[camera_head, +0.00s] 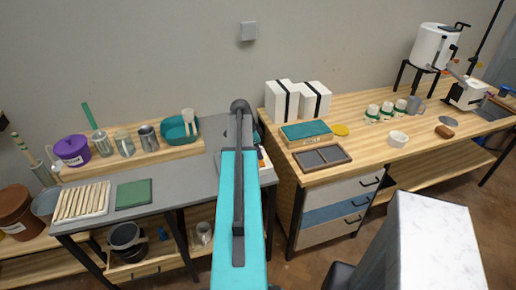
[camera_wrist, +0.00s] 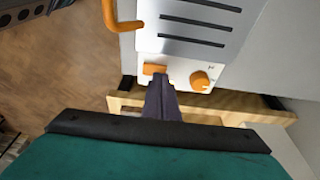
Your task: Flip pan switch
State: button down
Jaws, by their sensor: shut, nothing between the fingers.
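The wrist view shows a white appliance panel (camera_wrist: 188,62) with dark slots. A small orange rectangular switch (camera_wrist: 154,69) sits low on its face, with a round orange knob (camera_wrist: 200,81) to its right. I take the rectangular one as the pan switch; no label on it can be read. My gripper (camera_wrist: 159,82) is shut and empty, its dark fingertips just below the switch in the picture. I cannot tell whether they touch it, nor which way the switch is set. In the head view my arm hides the gripper and most of what lies behind it.
An orange bent handle (camera_wrist: 124,22) sticks out left of the panel. A wooden ledge (camera_wrist: 235,116) runs below it. In the head view, a grey worktop (camera_head: 160,195) holds a green tile (camera_head: 134,194), and a wooden bench (camera_head: 350,132) stands to the right.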

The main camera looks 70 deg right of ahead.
jog(key=shift+f, duration=0.55)
jog(key=shift+f, duration=0.2)
jog(key=shift+f+b, duration=0.15)
jog(key=shift+b, duration=0.15)
jog(key=shift+s+a, duration=0.15)
jog(key=shift+a, duration=0.1)
jog(key=shift+s+a+r, duration=0.25)
jog(key=shift+s+a, duration=0.05)
jog(key=shift+a, duration=0.05)
jog(key=shift+r, duration=0.2)
dwell(0.3)
